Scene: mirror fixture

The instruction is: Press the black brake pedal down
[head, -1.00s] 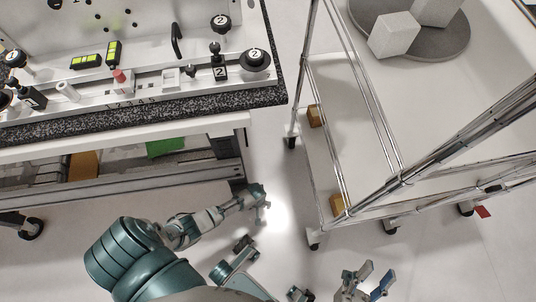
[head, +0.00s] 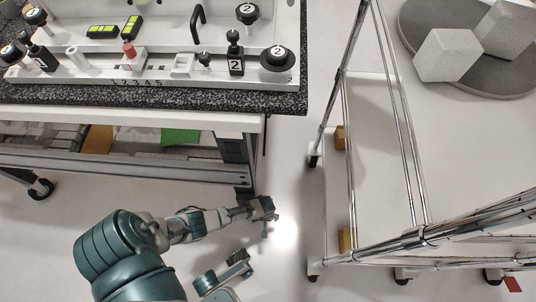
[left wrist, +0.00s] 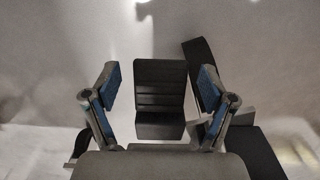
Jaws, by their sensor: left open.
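The black brake pedal (left wrist: 160,97) shows in the left wrist view as a dark, ridged pad, upright in the picture between my fingers. I cannot make it out for sure in the head view. My left gripper (left wrist: 160,100) is open, with one blue-padded finger on each side of the pedal in the picture. Whether it touches the pedal I cannot tell. In the head view the left gripper (head: 266,210) is low beside the dark leg of the bench.
A bench (head: 150,120) with knobs and numbered controls stands at the upper left. A metal-framed cart (head: 375,200) on wheels stands at the right, with grey blocks on a round plate (head: 412,30) above it. A strip of floor (head: 290,165) between them is clear.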

